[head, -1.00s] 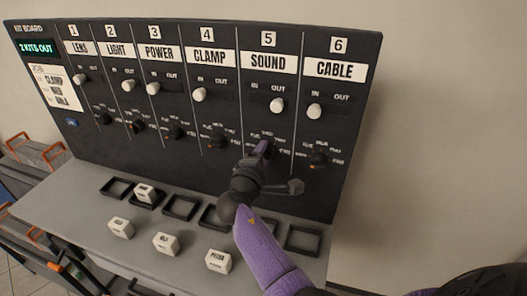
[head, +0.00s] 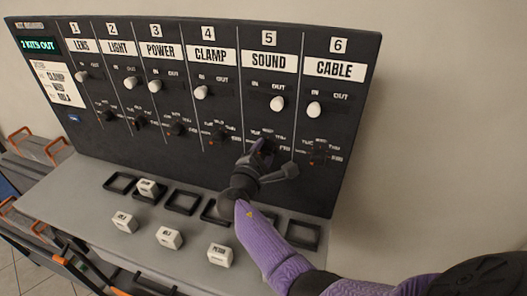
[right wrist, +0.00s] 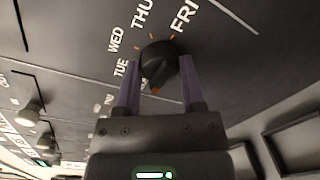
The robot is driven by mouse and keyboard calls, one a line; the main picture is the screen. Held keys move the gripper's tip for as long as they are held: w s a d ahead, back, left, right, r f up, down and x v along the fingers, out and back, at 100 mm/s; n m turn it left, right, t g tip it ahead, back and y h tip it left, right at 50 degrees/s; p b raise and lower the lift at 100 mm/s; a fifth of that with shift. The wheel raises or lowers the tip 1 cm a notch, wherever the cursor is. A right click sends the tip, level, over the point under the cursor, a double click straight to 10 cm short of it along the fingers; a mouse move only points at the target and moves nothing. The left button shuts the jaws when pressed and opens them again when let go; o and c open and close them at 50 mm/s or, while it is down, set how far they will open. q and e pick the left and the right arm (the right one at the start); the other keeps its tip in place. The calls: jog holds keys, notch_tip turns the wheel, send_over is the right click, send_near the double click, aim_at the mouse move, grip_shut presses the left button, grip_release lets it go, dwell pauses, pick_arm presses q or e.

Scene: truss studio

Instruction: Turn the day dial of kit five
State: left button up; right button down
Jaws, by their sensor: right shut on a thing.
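The kit board (head: 225,60) stands upright with numbered columns. Kit five is the SOUND column (head: 269,61), and its white slider knob (head: 277,103) sits on the OUT side. Its day dial is mostly hidden by my right gripper (head: 263,150) in the head view. In the right wrist view the dark dial (right wrist: 158,62) sits between the two purple fingers of my right gripper (right wrist: 158,78), which is shut on it. WED, THU and FRI labels ring the dial, and an orange mark shows on its near side. My left gripper is out of view.
A grey shelf (head: 80,217) below the board holds several black square frames and white labelled blocks, including one (head: 220,255) at the front. The CABLE dial (head: 318,154) is just right of my gripper. Carts with orange handles (head: 40,150) stand at the left.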

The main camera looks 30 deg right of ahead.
jog(key=shift+c, duration=1)
grip_release()
jog(key=v, duration=1)
jog(key=shift+f, duration=0.1)
